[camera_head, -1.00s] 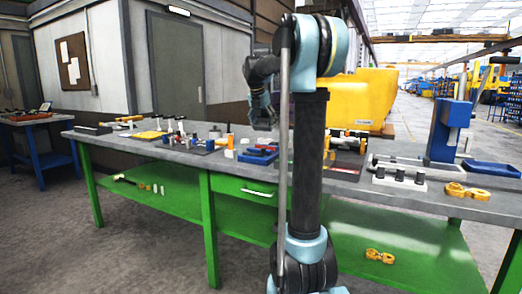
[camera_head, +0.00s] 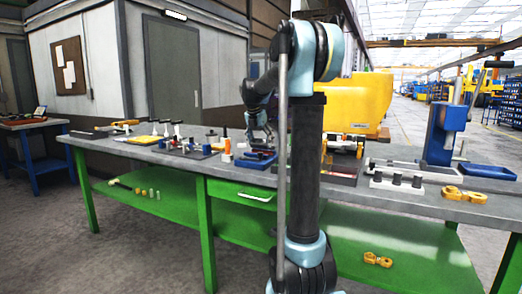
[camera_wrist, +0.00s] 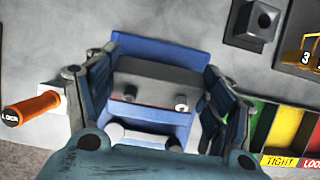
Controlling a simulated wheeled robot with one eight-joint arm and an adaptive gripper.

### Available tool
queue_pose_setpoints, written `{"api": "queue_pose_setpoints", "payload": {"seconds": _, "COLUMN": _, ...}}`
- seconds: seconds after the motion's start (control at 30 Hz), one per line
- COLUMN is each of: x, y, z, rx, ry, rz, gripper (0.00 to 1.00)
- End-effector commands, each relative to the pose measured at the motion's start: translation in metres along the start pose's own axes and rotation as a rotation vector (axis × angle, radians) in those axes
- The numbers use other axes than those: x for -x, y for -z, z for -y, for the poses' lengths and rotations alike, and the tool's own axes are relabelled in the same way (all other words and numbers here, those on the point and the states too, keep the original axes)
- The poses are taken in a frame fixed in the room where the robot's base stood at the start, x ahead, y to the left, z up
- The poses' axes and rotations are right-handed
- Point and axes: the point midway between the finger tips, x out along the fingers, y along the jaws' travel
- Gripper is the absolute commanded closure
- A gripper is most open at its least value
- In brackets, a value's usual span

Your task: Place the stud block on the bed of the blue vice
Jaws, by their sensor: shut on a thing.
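The blue vice (camera_head: 258,162) stands on the workbench left of my arm column. Its blue body (camera_wrist: 165,50) also shows in the wrist view. My gripper (camera_head: 262,140) is low over the vice. In the wrist view my gripper (camera_wrist: 158,98) has one finger at each side of a grey block, which I take for the stud block (camera_wrist: 152,82), and is shut on it. The block has small round features on its near face and lies over the blue vice. Whether it touches the bed I cannot tell; the head view hides the contact.
An orange handle (camera_wrist: 30,112) juts out left of the vice. At right are a dark square block (camera_wrist: 258,20) and a green-yellow-red strip (camera_wrist: 290,125) marked TIGHT and LOOSE. A grey block with dark studs (camera_head: 397,183) and a blue press (camera_head: 445,130) stand further right.

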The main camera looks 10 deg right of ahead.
Motion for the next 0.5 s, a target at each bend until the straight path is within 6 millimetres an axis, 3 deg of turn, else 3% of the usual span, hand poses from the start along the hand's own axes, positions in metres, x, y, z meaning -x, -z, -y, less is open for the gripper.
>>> {"api": "queue_pose_setpoints", "payload": {"seconds": 0.23, "x": -0.026, "y": 0.011, "z": 0.0, "rx": 0.0, "ry": 0.0, "rz": 0.0, "gripper": 0.76}}
{"api": "queue_pose_setpoints", "payload": {"seconds": 0.5, "x": -0.03, "y": 0.012, "z": 0.0, "rx": 0.0, "ry": 0.0, "rz": 0.0, "gripper": 0.76}}
